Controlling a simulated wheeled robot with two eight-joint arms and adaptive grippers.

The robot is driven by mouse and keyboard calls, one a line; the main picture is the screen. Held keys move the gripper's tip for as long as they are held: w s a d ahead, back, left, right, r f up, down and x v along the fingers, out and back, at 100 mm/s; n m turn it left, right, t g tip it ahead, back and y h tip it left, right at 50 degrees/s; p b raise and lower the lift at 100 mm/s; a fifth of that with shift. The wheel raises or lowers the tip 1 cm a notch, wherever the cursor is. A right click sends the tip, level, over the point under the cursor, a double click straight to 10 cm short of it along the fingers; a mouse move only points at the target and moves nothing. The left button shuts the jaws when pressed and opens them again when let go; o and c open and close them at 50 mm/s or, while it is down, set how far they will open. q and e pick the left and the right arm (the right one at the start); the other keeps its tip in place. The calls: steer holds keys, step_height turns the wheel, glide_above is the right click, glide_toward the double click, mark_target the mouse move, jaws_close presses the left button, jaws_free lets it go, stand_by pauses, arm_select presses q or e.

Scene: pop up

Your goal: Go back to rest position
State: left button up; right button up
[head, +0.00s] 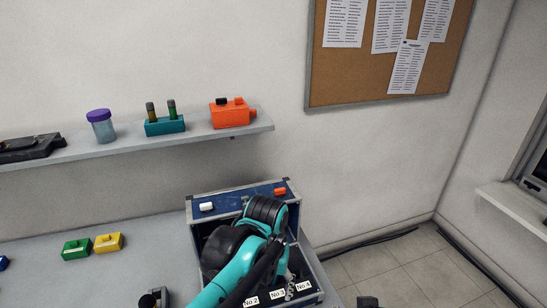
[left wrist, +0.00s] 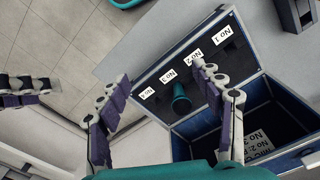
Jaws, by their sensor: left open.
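My left gripper (head: 291,276) is over the front right part of an open blue case (head: 317,268), with my teal and black arm hiding much of it. In the left wrist view its two fingers (left wrist: 162,74) are spread apart with nothing between their tips. Beyond them is the case's labelled panel, No 1 to No 4, with a teal round piece (left wrist: 180,100) on it. Jointed grey and purple finger parts (left wrist: 30,92), seemingly my right gripper, enter at the left edge of the left wrist view. Their opening is unclear.
Green (head: 76,248) and yellow (head: 108,243) blocks lie on the table left of the case. A wall shelf (head: 200,134) holds a purple-capped jar (head: 101,125), a teal holder (head: 164,126) and an orange block (head: 231,113). Open floor (head: 400,260) lies to the right.

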arm_select(q)
steer(key=s+a+f+n+t, duration=0.1)
steer(key=s+a+t, duration=0.1)
steer(key=a, duration=0.6)
steer(key=s+a+f+n+t, duration=0.1)
steer(key=a+t, duration=0.3)
steer(key=a, duration=0.5)
steer(key=shift+s+f+t, duration=0.4)
steer(key=shift+s+f, duration=0.05)
steer(key=shift+s, duration=0.2)
